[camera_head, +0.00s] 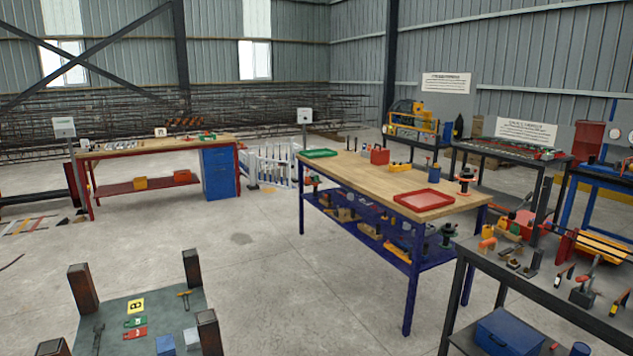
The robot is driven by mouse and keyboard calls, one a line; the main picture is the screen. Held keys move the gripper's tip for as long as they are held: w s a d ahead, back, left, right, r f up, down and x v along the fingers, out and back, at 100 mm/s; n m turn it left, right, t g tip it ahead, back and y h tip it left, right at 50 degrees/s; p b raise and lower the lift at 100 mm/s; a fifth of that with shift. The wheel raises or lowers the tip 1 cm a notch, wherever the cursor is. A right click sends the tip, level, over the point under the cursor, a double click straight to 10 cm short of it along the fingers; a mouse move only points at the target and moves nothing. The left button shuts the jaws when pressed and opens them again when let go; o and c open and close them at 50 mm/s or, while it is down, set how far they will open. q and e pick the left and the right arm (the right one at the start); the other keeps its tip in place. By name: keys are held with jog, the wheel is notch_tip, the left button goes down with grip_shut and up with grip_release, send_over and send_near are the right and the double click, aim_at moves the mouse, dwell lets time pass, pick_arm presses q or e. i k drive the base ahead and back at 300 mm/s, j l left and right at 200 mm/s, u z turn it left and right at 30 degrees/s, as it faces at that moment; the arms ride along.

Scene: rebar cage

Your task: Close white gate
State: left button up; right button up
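The white gate (273,166) stands in the back middle, between the red-legged workbench and the blue-legged table. It is a low white picket structure. Its right part is partly hidden behind the blue-legged table. From here I cannot tell how far it stands open. Neither of my grippers shows in the head view.
A wooden workbench (118,151) with blue drawers (217,172) is at the back left. A blue-legged table (350,172) holds a green tray (318,153) and a red tray (423,199). A dark low table (114,306) is front left. Open concrete floor (235,250) lies between.

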aim_at(287, 187)
jog(key=i+l+z, duration=0.25)
jog(key=i, duration=0.35)
jog(key=i+z, duration=0.25)
jog(key=i, duration=0.35)
jog(key=i+u, duration=0.2)
jog(key=i, duration=0.35)
jog(key=i+u, duration=0.15)
jog(key=i, duration=0.35)
jog(key=i+l+u, duration=0.2)
jog(key=i, duration=0.35)
jog(key=i+l+u, duration=0.15)
jog(key=i, duration=0.35)
jog(key=i+j+u, duration=0.1)
jog(key=i+u, duration=0.25)
jog(key=i, duration=0.5)
jog(key=i+l+u, duration=0.15)
jog(key=i+u, duration=0.2)
jog(key=i, duration=0.5)
jog(key=i+j+z, duration=0.1)
jog(key=i, duration=5)
jog(key=i+l+z, duration=0.35)
jog(key=i, duration=0.4)
jog(key=i+j+z, duration=0.1)
jog(key=i+z, duration=0.25)
jog(key=i, duration=0.35)
